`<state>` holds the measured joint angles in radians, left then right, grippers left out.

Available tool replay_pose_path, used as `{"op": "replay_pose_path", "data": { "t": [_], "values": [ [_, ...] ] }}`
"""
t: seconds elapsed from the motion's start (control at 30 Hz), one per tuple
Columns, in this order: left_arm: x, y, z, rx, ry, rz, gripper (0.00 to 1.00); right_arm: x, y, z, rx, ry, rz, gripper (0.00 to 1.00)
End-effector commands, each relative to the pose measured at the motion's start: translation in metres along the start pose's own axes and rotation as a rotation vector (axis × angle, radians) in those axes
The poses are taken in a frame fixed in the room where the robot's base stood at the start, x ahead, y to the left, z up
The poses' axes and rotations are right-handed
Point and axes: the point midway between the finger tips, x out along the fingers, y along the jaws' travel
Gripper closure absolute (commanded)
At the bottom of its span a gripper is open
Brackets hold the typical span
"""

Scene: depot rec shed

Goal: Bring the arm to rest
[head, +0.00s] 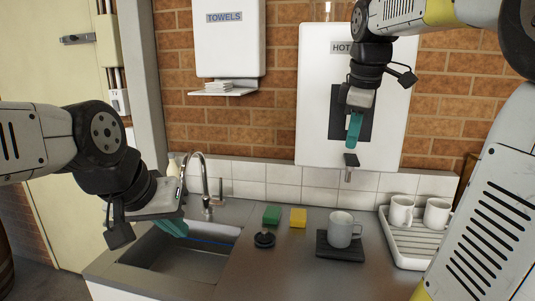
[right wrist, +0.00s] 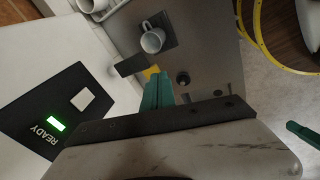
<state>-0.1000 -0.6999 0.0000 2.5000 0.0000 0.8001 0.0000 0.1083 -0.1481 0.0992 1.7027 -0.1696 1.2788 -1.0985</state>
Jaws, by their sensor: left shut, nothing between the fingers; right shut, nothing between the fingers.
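My right gripper (head: 354,131) hangs from the upper right, in front of the white hot-water unit (head: 311,110). Its teal fingers are shut and empty, and they also show in the right wrist view (right wrist: 157,92). My left gripper (head: 172,228) is at the left, over the sink, with its teal fingers shut and nothing visible between them. A white mug (head: 340,229) stands upright on a dark mat (head: 338,252) on the counter, below and apart from my right gripper. The mug also shows in the right wrist view (right wrist: 152,40).
The sink (head: 185,258) has a curved tap (head: 205,163) behind it. A green sponge (head: 272,214), a yellow sponge (head: 298,218) and a black round-based item (head: 264,240) sit on the counter. A white rack (head: 412,245) holds two mugs. The unit's spout (head: 350,162) juts out below my right gripper.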

Motion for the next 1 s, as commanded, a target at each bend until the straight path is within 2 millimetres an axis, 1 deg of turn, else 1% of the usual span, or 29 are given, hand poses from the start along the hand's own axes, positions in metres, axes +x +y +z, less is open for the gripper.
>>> {"op": "replay_pose_path", "data": {
  "t": [0.03, 0.07, 0.1, 0.17, 0.2, 0.3, 0.4, 0.5, 0.6, 0.67, 1.0],
  "values": [
    [0.000, 0.000, 0.000, 0.000, 0.000, 0.000, 1.00, 0.000, -0.023, -0.001, 0.083, 0.026, 0.015, 1.00],
    [0.000, 0.000, 0.000, 0.000, 0.000, 0.000, 1.00, 0.002, -0.035, -0.002, 0.147, 0.046, 0.021, 1.00],
    [0.000, 0.000, 0.000, 0.000, 0.000, 0.000, 1.00, 0.006, -0.053, -0.002, 0.236, 0.073, 0.028, 1.00],
    [0.000, 0.000, 0.000, 0.000, 0.000, 0.000, 1.00, 0.013, -0.078, -0.002, 0.369, 0.116, 0.032, 1.00],
    [0.000, 0.000, 0.000, 0.000, 0.000, 0.000, 1.00, 0.018, -0.096, -0.002, 0.458, 0.145, 0.031, 1.00],
    [0.000, 0.000, 0.000, 0.000, 0.000, 0.000, 1.00, 0.033, -0.135, 0.001, 0.670, 0.216, 0.016, 1.00],
    [0.000, 0.000, 0.000, 0.000, 0.000, 0.000, 1.00, 0.048, -0.166, 0.003, 0.846, 0.274, -0.010, 1.00],
    [0.000, 0.000, 0.000, 0.000, 0.000, 0.000, 1.00, 0.060, -0.188, 0.004, 0.970, 0.313, -0.036, 1.00],
    [0.000, 0.000, 0.000, 0.000, 0.000, 0.000, 1.00, 0.067, -0.199, 0.005, 1.039, 0.332, -0.052, 1.00],
    [0.000, 0.000, 0.000, 0.000, 0.000, 0.000, 1.00, 0.068, -0.202, 0.006, 1.057, 0.336, -0.057, 1.00],
    [0.000, 0.000, 0.000, 0.000, 0.000, 0.000, 1.00, 0.069, -0.203, 0.006, 1.063, 0.336, -0.059, 1.00]
  ]
}}
